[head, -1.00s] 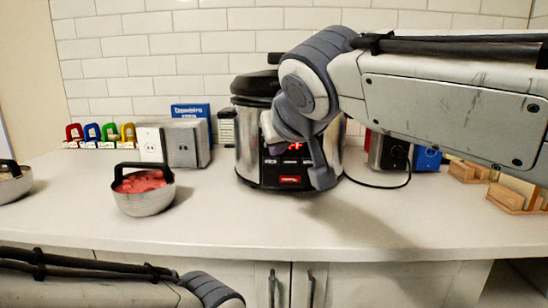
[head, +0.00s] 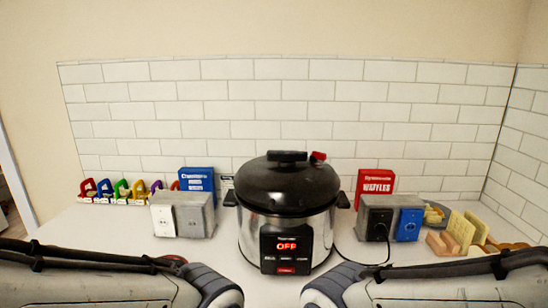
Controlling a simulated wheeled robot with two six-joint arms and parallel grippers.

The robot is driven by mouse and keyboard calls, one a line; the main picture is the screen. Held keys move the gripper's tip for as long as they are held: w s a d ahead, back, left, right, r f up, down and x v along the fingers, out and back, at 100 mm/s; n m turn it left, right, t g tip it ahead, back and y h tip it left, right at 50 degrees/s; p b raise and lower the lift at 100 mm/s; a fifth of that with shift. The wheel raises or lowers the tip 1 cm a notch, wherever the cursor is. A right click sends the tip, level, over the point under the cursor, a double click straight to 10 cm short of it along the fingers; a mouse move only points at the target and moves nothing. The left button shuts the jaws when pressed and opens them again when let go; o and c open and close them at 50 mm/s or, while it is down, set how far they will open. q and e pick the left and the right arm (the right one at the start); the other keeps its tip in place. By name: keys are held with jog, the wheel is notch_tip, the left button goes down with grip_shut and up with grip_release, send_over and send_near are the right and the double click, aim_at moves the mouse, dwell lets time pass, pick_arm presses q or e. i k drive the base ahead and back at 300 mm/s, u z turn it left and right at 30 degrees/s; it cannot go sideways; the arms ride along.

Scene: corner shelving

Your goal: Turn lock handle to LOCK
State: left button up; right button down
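A pressure cooker (head: 338,221) with a steel body stands on the counter in the middle of the head view. Its black lid (head: 288,190) is on top. A black handle (head: 287,156) lies across the top of the lid, and a small red part (head: 318,157) sits to its right. The front panel (head: 286,247) shows "OFF" in red. I cannot read any lock marking on the lid. My two arms come in low from the left and right, in front of the cooker. Neither gripper's fingers show.
Grey outlet boxes (head: 183,215) stand left of the cooker, and a dark outlet box (head: 376,220) with the plugged cord stands right. A blue box (head: 197,180) and a red waffles box (head: 375,182) are behind. Colored clips (head: 121,190) line the left. The space above the lid is free.

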aim_at(285, 159)
jog(key=z, duration=1.35)
jog(key=k, duration=0.35)
jog(key=u, duration=1.75)
jog(key=i, duration=1)
